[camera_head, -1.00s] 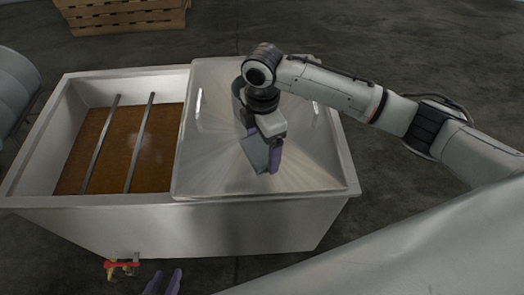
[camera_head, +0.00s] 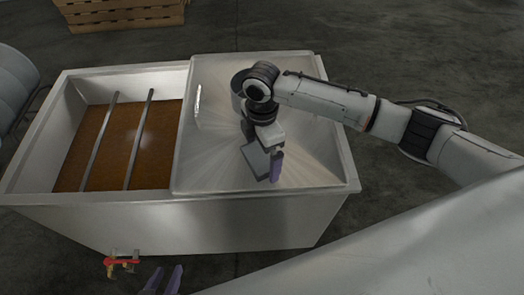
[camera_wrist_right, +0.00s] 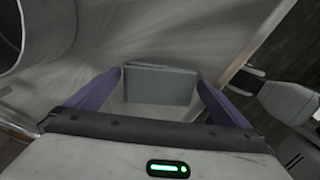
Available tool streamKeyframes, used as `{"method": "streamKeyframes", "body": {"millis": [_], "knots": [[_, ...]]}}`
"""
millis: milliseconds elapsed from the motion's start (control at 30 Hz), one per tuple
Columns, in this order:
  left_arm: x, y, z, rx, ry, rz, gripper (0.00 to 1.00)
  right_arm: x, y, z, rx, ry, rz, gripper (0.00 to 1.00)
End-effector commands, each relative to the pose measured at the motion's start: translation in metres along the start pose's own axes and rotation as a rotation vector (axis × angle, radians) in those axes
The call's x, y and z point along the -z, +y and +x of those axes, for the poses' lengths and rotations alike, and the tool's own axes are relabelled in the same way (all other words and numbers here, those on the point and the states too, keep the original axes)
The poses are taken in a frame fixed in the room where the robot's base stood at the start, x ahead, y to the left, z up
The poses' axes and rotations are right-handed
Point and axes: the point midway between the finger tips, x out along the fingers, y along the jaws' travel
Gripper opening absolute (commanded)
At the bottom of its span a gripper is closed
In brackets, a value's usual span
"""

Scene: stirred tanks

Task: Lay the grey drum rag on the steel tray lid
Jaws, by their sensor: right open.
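The grey drum rag (camera_head: 256,162) is a small, flat, folded piece at the middle front of the steel tray lid (camera_head: 312,158). In the right wrist view the rag (camera_wrist_right: 160,86) lies between the two purple fingers of my right gripper (camera_wrist_right: 160,78), against the bare lid (camera_wrist_right: 110,40). My right gripper (camera_head: 266,172) is open, low over the lid; I cannot tell whether its fingers touch the rag. My left gripper (camera_head: 163,282) shows at the bottom edge, fingers apart and empty, in front of the tank.
The left half of the steel tank (camera_head: 50,130) is open, with brown liquid (camera_head: 115,145) and two bars across it. A red-handled valve (camera_head: 122,262) sticks out at the front. A drum (camera_head: 15,85) stands at left, a wooden pallet (camera_head: 120,15) at the back.

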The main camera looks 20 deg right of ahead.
Motion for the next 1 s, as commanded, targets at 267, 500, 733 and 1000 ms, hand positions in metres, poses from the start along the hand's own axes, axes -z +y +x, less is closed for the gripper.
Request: {"method": "streamKeyframes", "body": {"millis": [267, 500, 733, 1000], "knots": [[0.002, 0.0, -0.002, 0.0, 0.001, -0.001, 0.29, 0.0, 0.001, -0.033, -0.004, 0.001, -0.001, 1.0], [0.004, -0.001, -0.003, 0.001, 0.002, -0.002, 0.29, 0.0, 0.001, -0.085, -0.004, 0.001, -0.001, 1.0], [0.003, -0.002, -0.004, 0.004, 0.002, -0.004, 0.29, 0.0, 0.001, -0.117, 0.0, 0.001, 0.001, 1.0], [0.003, -0.002, -0.004, 0.005, 0.001, -0.004, 0.29, 0.0, 0.0, -0.124, 0.0, 0.001, 0.001, 1.0]]}}
